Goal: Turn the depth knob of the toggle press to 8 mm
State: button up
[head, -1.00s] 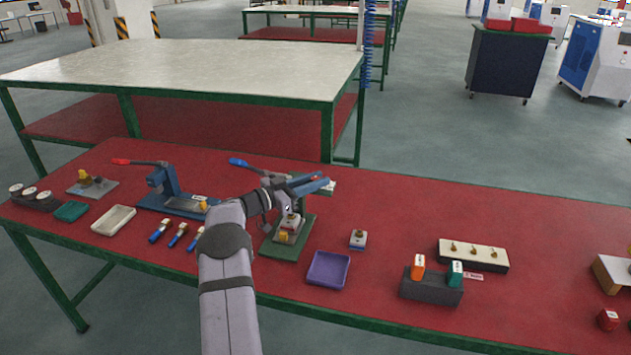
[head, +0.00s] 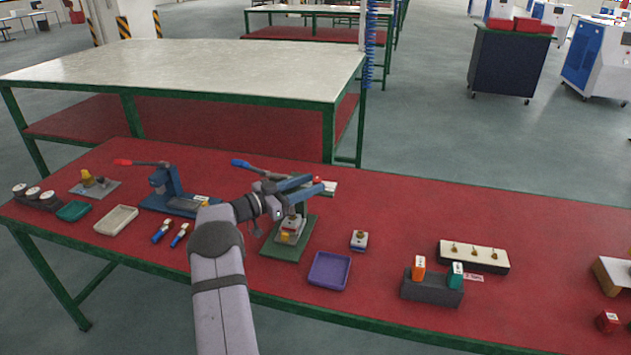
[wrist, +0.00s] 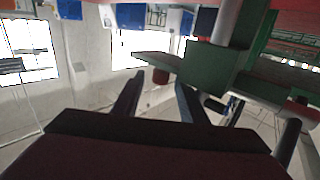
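The toggle press (head: 290,246) on a green base stands at the middle of the table, with a blue-handled lever (head: 255,168) reaching back left. My gripper (head: 319,184) is at the top of this press, its two blue-grey fingers apart. A small red knob (head: 317,179) shows by the fingertips. In the wrist view the dull red knob (wrist: 161,76) lies between the tips of my open gripper (wrist: 160,83), with a gap on each side. It sits at the end of a green press part (wrist: 215,66). No depth scale or number is readable. My arm and fingers hide part of the press.
A second press (head: 170,190) with a red lever stands left on a blue base. A purple tray (head: 330,270) and a small block (head: 359,240) are right of the green base. Blue-capped tools (head: 162,231) lie left of my arm.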

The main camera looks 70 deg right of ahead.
aim_at(318, 179)
jog(key=shift+p+v, duration=0.35)
jog(key=shift+v, duration=2.1)
jog(key=s+d+r+n+t+h+p, duration=0.1)
jog(key=s+d+r+n+t+h, duration=0.1)
jog(key=s+d+r+n+t+h+p, duration=0.1)
jog(key=s+d+r+n+t+h, duration=0.1)
jog(key=s+d+t+h, duration=0.1)
jog(key=shift+r+n, duration=0.1)
jog(key=shift+n, duration=0.2)
jog(key=shift+s+n+t+h+p, duration=0.15)
jog(key=shift+n+t+h+p, duration=0.35)
jog(key=shift+t, duration=0.7)
jog(key=f+n+t, duration=0.1)
jog(key=t, duration=0.1)
jog(key=a+f+n+t+y, duration=0.1)
jog(key=f, duration=0.1)
jog(key=a+f+n+t, duration=0.1)
jog(key=t, duration=0.1)
jog(key=shift+s+a+f+t+y+p, duration=0.1)
jog(key=shift+f+t+y+p, duration=0.1)
jog(key=shift+t+y+p, duration=0.15)
jog(key=shift+w+d+p, duration=0.15)
jog(key=shift+d+p, duration=0.5)
jog(key=shift+d, duration=1.2)
jog(key=shift+w+d+p, duration=0.15)
jog(key=shift+d+p, duration=0.45)
jog(key=shift+d, duration=1.2)
